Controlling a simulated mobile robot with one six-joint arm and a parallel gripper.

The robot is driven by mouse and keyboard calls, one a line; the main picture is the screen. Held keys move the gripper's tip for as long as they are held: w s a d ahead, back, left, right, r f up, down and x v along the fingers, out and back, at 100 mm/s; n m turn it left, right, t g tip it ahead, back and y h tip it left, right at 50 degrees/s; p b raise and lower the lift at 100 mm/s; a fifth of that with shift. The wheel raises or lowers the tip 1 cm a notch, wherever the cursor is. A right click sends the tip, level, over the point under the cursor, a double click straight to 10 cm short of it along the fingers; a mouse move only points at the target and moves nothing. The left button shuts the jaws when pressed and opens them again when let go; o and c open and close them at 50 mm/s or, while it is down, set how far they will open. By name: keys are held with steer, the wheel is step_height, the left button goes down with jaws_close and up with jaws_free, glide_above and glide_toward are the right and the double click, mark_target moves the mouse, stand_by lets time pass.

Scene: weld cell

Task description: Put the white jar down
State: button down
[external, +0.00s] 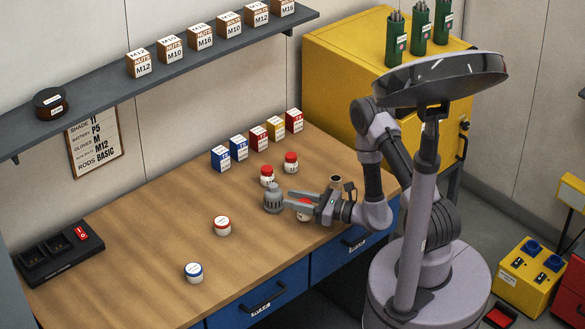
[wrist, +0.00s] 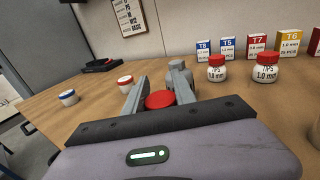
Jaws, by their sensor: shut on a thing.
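My gripper (external: 288,199) is over the wooden bench near its front edge, shut on a white jar with a red lid (wrist: 160,99). In the external view the jar's white body (external: 303,216) shows just below the fingers. In the wrist view only its red lid shows between the fingers, and the gripper body hides the rest. The jar looks upright and low. I cannot tell whether its base touches the bench top (external: 160,225).
Two red-lidded jars (external: 267,175) (external: 291,162) stand behind, before a row of small boxes (external: 238,148). A flatter red-lidded tub (external: 222,226) and a blue-lidded tub (external: 194,272) stand left. Bench between them is clear.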

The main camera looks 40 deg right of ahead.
steer(key=w+d+r+m+t+h, duration=0.1)
steer(key=w+d+r+m+h, duration=0.25)
steer(key=w+d, duration=0.8)
steer(key=w+d+r+m+t+h, duration=0.15)
steer(key=w+d+r+h, duration=0.35)
steer(key=w+d, duration=0.65)
steer(key=shift+m, duration=0.3)
steer(key=f+b, duration=0.1)
steer(key=f, duration=0.2)
steer(key=s+d+f+b, duration=0.1)
steer(key=f, duration=0.3)
steer(key=d+f+b, duration=0.1)
steer(key=f+b, duration=0.1)
steer(key=f, duration=0.1)
steer(key=shift+s+f, duration=0.2)
steer(key=shift+s, duration=0.05)
steer(key=shift+f, duration=0.15)
steer(key=c, duration=1)
jaws_free()
